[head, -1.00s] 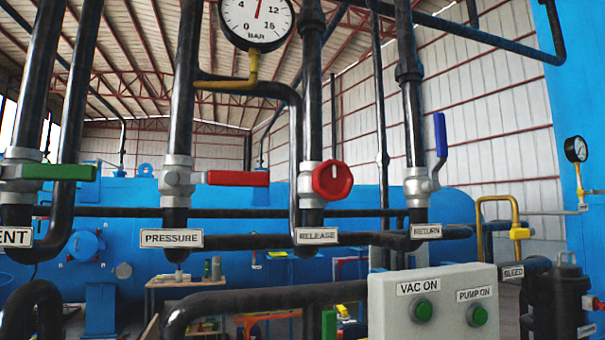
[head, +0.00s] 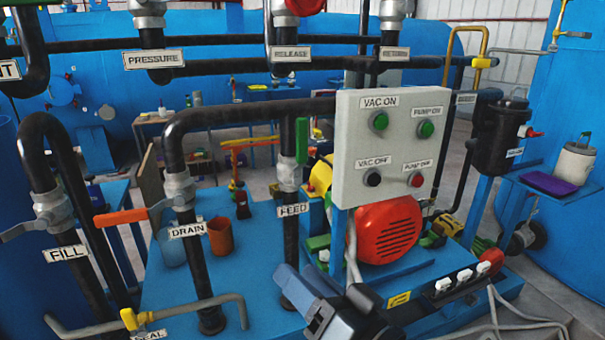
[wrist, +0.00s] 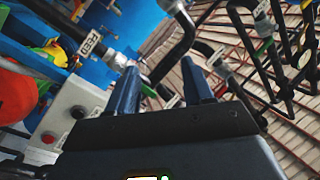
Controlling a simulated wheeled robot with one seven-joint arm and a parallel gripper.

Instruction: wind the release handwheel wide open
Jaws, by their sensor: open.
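The red release handwheel (head: 305,5) is at the top edge of the head view, partly cut off. It sits on a dark vertical pipe above the RELEASE label (head: 291,54). My gripper (head: 305,280) shows at the bottom of the head view, well below the handwheel and apart from it. In the wrist view my gripper (wrist: 161,88) has its two dark blue fingers spread with nothing between them. How far the wheel is turned cannot be told.
A grey control box (head: 387,150) with several buttons stands right of centre, above a red motor cover (head: 388,232). The FEED pipe (head: 291,220) and DRAIN pipe (head: 192,240) rise near my gripper. An orange lever (head: 121,217) sticks out left of DRAIN.

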